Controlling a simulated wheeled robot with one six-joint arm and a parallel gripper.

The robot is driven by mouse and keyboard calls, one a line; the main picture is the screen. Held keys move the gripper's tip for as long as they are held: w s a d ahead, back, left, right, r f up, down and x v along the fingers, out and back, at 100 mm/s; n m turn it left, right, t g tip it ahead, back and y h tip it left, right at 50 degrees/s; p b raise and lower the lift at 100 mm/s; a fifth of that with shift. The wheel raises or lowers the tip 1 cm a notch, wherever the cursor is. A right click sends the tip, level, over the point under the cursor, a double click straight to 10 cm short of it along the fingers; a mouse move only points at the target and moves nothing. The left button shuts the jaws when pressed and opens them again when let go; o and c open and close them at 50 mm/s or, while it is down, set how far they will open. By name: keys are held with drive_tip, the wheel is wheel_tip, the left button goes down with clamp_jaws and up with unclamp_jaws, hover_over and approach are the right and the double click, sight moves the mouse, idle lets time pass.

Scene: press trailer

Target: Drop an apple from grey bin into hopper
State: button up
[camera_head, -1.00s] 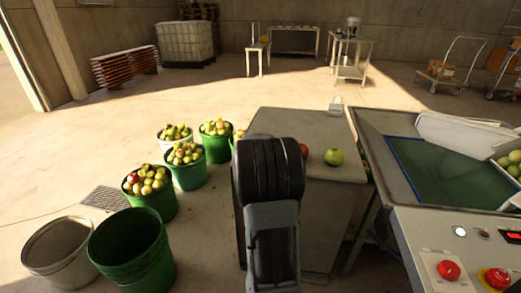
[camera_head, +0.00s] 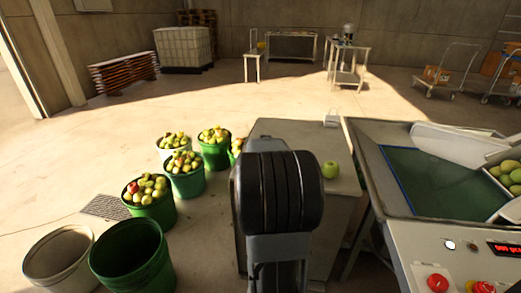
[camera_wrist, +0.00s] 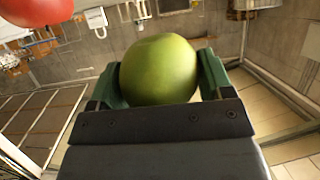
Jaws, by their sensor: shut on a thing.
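In the wrist view my gripper (camera_wrist: 160,80) is shut on a green apple (camera_wrist: 158,62), one dark green finger on each side. A red apple (camera_wrist: 38,10) shows at the top left of the wrist view. The hopper (camera_head: 440,178), with a green floor and metal rims, stands to the right. A grey bucket (camera_head: 62,255) at the lower left looks empty; I cannot tell whether it is the grey bin.
Several buckets of apples (camera_head: 150,205) stand left of my arm, with an empty green bucket (camera_head: 130,260) in front. A control panel (camera_head: 455,262) with red buttons is at the lower right. A wire-handled white item (camera_head: 331,119) stands at the worktop's back. The floor behind is open.

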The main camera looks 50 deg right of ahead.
drive_tip(key=s+a+r, duration=0.1)
drive_tip(key=s+r, duration=0.3)
drive_tip(key=s, duration=0.5)
drive_tip(key=shift+a+b, duration=0.2)
drive_tip(key=shift+b, duration=0.2)
